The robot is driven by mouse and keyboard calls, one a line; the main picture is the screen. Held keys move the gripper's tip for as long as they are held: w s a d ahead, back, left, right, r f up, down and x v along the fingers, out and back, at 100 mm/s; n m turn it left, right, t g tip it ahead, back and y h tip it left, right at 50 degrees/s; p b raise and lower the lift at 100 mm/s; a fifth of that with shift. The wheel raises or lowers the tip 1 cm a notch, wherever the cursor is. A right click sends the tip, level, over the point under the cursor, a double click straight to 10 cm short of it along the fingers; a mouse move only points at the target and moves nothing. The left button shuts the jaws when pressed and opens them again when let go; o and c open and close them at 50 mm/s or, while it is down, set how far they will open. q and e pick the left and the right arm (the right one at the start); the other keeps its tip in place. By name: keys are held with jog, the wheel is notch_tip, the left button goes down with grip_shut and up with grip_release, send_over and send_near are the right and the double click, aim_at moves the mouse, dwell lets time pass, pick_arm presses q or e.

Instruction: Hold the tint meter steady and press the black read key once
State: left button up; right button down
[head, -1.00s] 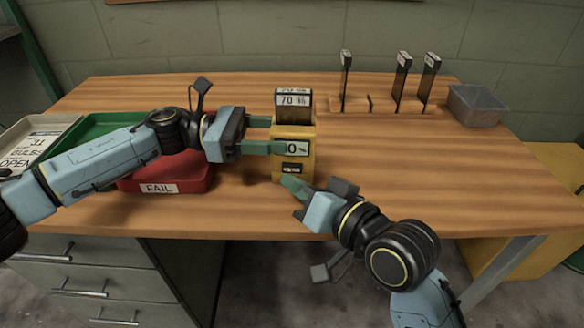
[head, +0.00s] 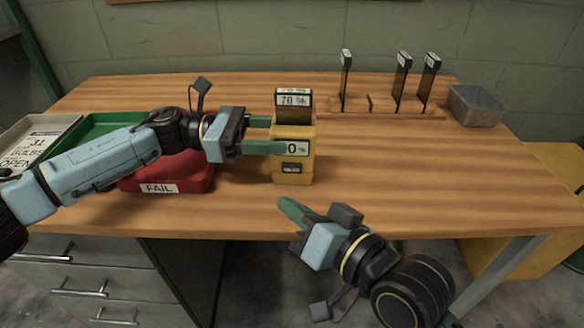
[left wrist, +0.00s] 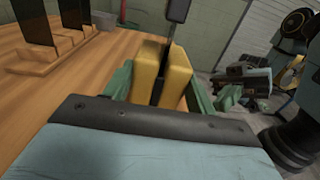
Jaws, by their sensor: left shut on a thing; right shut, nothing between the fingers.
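The yellow tint meter (head: 306,166) stands upright on the wooden bench, with a dark 70 % tint sample (head: 293,106) in its top slot. Its display (head: 300,149) is partly hidden by a green finger; a 0 shows. Below the display is a dark key area (head: 291,169) on the front. My left gripper (head: 270,134) is shut on the meter from the left side; the meter also shows between the fingers in the left wrist view (left wrist: 176,78). My right gripper (head: 288,208) is shut and empty, in front of and below the meter, apart from it.
A red FAIL tray (head: 160,187) and a green tray (head: 92,128) lie at left under my left arm. A wooden rack (head: 370,106) with several dark samples and a grey bin (head: 480,106) stand at back right. The bench right of the meter is clear.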

dwell(0.4)
pick_arm(q)
jog(key=o, duration=0.9)
jog(key=shift+a, duration=0.1)
